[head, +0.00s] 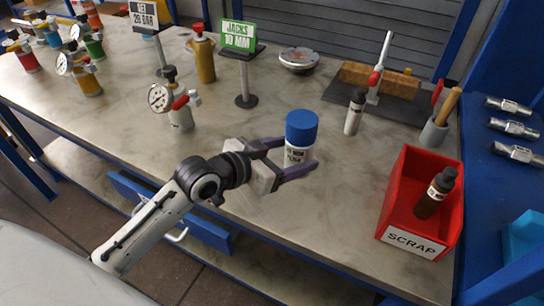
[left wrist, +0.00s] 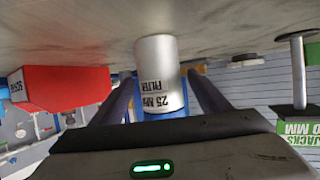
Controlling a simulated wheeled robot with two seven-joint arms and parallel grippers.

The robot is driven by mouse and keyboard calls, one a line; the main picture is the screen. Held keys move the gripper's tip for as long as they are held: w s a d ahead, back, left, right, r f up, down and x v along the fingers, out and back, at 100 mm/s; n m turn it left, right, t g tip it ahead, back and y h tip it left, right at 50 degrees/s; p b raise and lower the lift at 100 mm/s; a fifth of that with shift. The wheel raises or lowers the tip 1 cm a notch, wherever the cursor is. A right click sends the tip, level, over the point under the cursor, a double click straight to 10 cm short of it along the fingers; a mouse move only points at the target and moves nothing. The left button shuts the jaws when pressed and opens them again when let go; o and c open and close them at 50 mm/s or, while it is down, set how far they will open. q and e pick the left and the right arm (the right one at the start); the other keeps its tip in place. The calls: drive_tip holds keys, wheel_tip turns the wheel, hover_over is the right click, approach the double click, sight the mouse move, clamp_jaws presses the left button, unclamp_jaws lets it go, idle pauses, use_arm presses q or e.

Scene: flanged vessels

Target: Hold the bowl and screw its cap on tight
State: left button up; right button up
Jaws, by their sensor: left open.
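A white cylindrical bowl (head: 295,156) stands upright on the bench with a blue cap (head: 301,126) on its top. I cannot tell how tightly the cap sits. In the left wrist view, which is upside down, the bowl (left wrist: 157,65) carries a label that seems to read 25 MM FILTER, and some blue of the cap (left wrist: 160,115) shows beyond it. My left gripper (head: 300,153) is open, with its purple fingers reaching on either side of the bowl. It does not look closed on it. My right gripper is not in view.
A red scrap bin (head: 408,192) holding a dark bottle (head: 436,192) stands to the right. A gauge assembly (head: 178,108) and a green sign (head: 238,38) stand behind left. Bench around the bowl is clear.

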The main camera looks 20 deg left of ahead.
use_arm(q)
drive_tip(key=v, duration=0.9)
drive_tip(key=shift+s, duration=0.2)
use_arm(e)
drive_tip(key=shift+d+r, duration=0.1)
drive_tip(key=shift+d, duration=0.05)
use_arm(q)
drive_tip(key=shift+a, duration=0.1)
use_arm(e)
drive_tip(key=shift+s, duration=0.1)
